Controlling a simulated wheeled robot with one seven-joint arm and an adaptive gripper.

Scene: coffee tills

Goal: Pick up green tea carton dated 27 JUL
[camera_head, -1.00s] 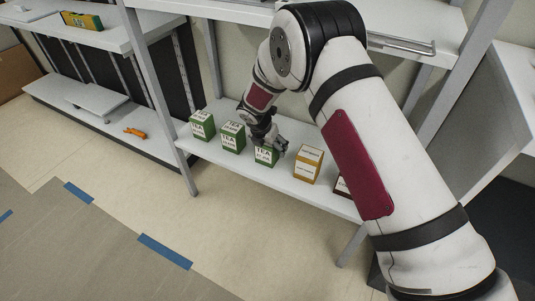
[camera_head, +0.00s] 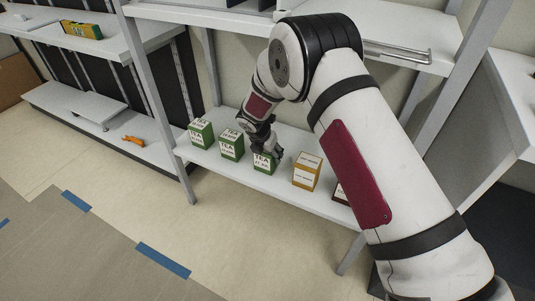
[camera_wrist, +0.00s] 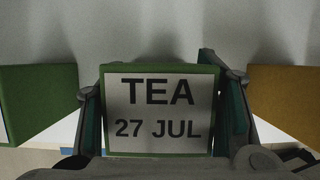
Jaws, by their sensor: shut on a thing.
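The green tea carton dated 27 JUL (camera_wrist: 160,85) fills the middle of the wrist view, its white label reading TEA 27 JUL. It also shows in the head view (camera_head: 263,164), upright at the shelf, partly hidden by my gripper. My gripper (camera_head: 268,152) is shut on this carton, with one finger pad along each side in the wrist view (camera_wrist: 162,115). Whether the carton touches the shelf is hard to tell.
Two more green tea cartons (camera_head: 231,145) (camera_head: 201,133) stand to the left on the white shelf (camera_head: 215,165). A yellow-orange carton (camera_head: 307,171) stands close on the right, with a dark carton (camera_head: 340,190) beyond. A shelf post (camera_head: 165,110) stands at the left; another shelf is above.

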